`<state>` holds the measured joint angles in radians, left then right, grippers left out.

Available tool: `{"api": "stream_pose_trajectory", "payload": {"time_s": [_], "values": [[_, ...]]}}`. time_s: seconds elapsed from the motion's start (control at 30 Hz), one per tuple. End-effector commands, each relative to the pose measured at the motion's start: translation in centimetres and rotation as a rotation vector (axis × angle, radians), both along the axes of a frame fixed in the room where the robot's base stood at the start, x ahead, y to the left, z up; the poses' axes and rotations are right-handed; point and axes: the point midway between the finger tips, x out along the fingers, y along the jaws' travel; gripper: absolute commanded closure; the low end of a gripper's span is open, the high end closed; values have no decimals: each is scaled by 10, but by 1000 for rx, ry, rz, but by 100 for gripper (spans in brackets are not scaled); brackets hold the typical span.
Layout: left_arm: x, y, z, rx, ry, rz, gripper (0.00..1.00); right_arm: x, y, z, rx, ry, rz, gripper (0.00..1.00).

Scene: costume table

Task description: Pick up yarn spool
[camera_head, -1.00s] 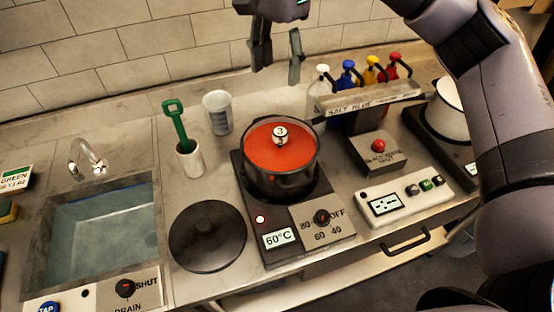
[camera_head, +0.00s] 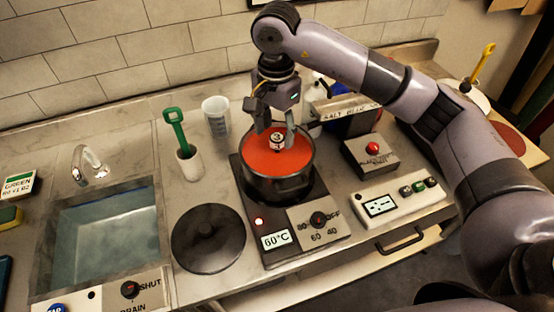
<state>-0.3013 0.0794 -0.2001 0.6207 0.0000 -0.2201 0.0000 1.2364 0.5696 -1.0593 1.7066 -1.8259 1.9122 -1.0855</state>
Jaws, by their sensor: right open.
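A small white spool-like piece marked "3" (camera_head: 277,143) sits in the red liquid (camera_head: 255,158) of a dark pot (camera_head: 278,190); its lower part is hidden. I take it for the yarn spool. My right gripper (camera_head: 275,127) points down over the pot, its fingers open and close to the top of the piece. I cannot tell whether they touch it. My left gripper is not in view.
The pot stands on a hot plate reading 60°C (camera_head: 275,240). A dark lid (camera_head: 208,238) lies to its left. A green-handled tool (camera_head: 179,130) in a white cup, a clear beaker (camera_head: 216,115) and a sink (camera_head: 105,235) are further left. A control box (camera_head: 372,157) stands right.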

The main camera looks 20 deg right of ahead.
Motion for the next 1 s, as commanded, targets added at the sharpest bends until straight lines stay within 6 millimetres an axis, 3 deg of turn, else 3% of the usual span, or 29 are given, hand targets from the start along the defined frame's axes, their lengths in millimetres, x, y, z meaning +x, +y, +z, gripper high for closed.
{"api": "stream_pose_trajectory", "payload": {"time_s": [0.07,0.23,0.5,1.0], "values": [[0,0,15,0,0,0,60,-2,-3,-8,-1,6,-1,49],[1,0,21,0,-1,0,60,-1,-2,-31,1,3,0,49],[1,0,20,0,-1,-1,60,-1,-2,-36,0,0,0,49],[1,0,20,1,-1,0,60,-1,-2,-36,1,1,0,81]]}}
